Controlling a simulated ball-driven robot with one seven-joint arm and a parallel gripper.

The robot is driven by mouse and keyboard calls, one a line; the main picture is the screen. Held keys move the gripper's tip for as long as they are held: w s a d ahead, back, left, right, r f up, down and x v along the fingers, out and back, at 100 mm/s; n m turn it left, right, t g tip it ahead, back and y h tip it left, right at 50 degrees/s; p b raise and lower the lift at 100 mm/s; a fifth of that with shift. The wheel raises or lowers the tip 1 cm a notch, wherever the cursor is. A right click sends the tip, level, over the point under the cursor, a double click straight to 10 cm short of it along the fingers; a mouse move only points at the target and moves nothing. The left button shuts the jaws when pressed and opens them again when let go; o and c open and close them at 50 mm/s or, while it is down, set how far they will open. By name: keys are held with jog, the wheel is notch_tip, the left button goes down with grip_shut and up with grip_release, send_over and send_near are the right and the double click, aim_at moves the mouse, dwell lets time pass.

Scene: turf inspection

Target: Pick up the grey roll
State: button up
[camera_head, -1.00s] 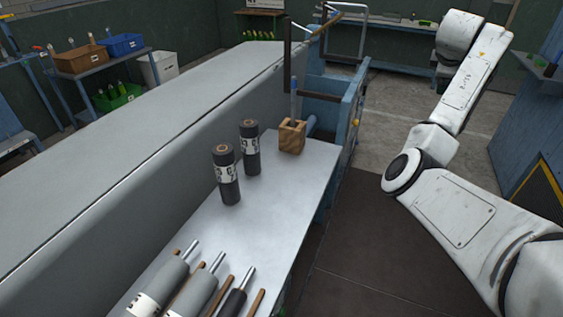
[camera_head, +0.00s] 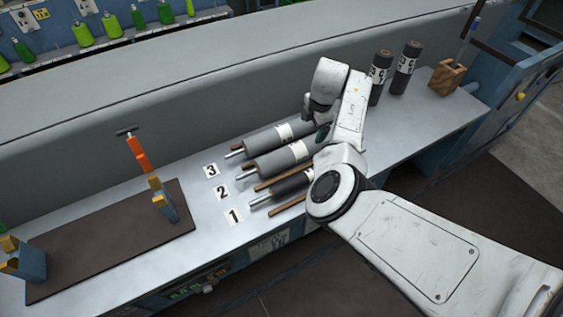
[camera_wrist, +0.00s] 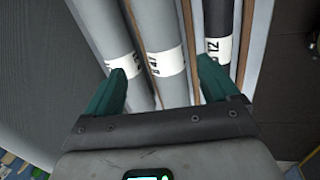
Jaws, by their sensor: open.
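Two grey rolls lie side by side on the bench, one by label 3 (camera_head: 269,137) and one by label 2 (camera_head: 278,159). A black roll (camera_head: 290,184) lies by label 1. In the wrist view my gripper (camera_wrist: 162,70) is open and empty. Its teal fingers point at the middle grey roll (camera_wrist: 160,25), one to each side of it. The other grey roll (camera_wrist: 105,25) is left of it and the black roll (camera_wrist: 217,18) is right. In the head view my gripper (camera_head: 322,132) is over the rolls' right part, partly hidden by my arm. I cannot tell its exact height.
Wooden strips (camera_head: 287,209) separate the rolls. Two dark rolls (camera_head: 406,66) stand upright behind, near a wooden block (camera_head: 447,76). A brown mat (camera_head: 110,250) with blue cradles (camera_head: 165,205) and an orange-handled tool (camera_head: 137,153) is at left. The grey wall (camera_head: 200,100) runs along the back.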

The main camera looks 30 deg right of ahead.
aim_at(297, 147)
jog(key=shift+n, duration=0.4)
jog(key=a+f, duration=0.4)
jog(key=f, duration=0.1)
jog(key=shift+w+a, duration=0.15)
jog(key=shift+w, duration=0.1)
jog(key=shift+x, duration=1.6)
jog(key=b+x, duration=0.3)
jog(key=b, duration=0.1)
jog(key=shift+w+f, duration=0.2)
jog(key=shift+f, duration=0.05)
jog(key=shift+c, duration=0.5)
jog(key=c, duration=1.5)
jog(key=shift+r, duration=0.1)
grip_shut()
jog(key=shift+r, duration=0.1)
